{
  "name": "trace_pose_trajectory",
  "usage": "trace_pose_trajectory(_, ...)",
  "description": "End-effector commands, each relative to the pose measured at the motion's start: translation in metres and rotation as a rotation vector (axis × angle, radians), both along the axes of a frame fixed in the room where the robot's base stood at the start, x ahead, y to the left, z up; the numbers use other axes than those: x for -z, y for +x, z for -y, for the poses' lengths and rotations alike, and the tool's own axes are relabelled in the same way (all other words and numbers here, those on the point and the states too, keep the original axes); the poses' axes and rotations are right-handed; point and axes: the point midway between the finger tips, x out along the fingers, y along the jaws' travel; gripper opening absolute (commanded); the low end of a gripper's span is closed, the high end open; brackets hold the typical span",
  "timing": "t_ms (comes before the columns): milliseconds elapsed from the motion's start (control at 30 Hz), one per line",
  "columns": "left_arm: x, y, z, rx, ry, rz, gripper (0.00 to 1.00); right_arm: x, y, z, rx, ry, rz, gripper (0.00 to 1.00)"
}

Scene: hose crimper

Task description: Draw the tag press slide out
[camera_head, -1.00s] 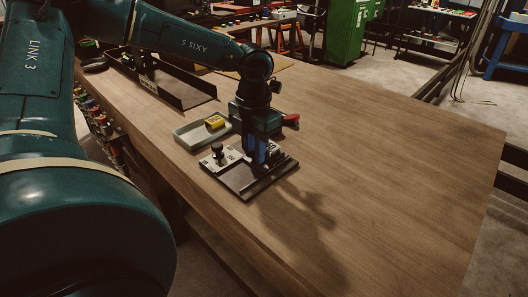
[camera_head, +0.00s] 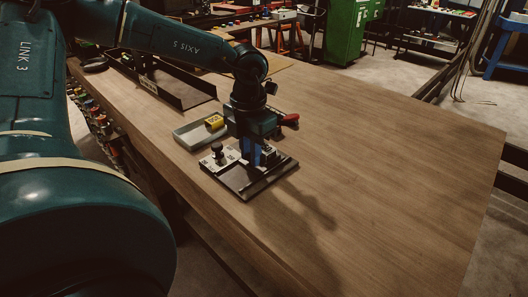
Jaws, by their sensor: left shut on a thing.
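The tag press (camera_head: 245,187) is a dark flat base plate on the wooden bench, with a pale plate and a black knob (camera_head: 217,148) at its left. My left gripper (camera_head: 251,160) points down over the middle of the press, its blue fingers low among the press parts. It is shut on what seems to be the tag press slide, which the fingers mostly hide. A dark block (camera_head: 268,155) of the press stands just right of the fingers. My right gripper is not in view.
A red-handled part (camera_head: 290,119) shows behind my gripper. The bench's right side is clear.

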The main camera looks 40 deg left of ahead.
Motion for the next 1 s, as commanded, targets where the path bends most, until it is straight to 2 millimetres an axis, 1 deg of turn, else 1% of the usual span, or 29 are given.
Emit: trace_pose_trajectory(1000,-0.001,-0.025,-0.004,-0.002,0.003,0.000,0.01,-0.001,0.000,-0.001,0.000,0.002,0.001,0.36)
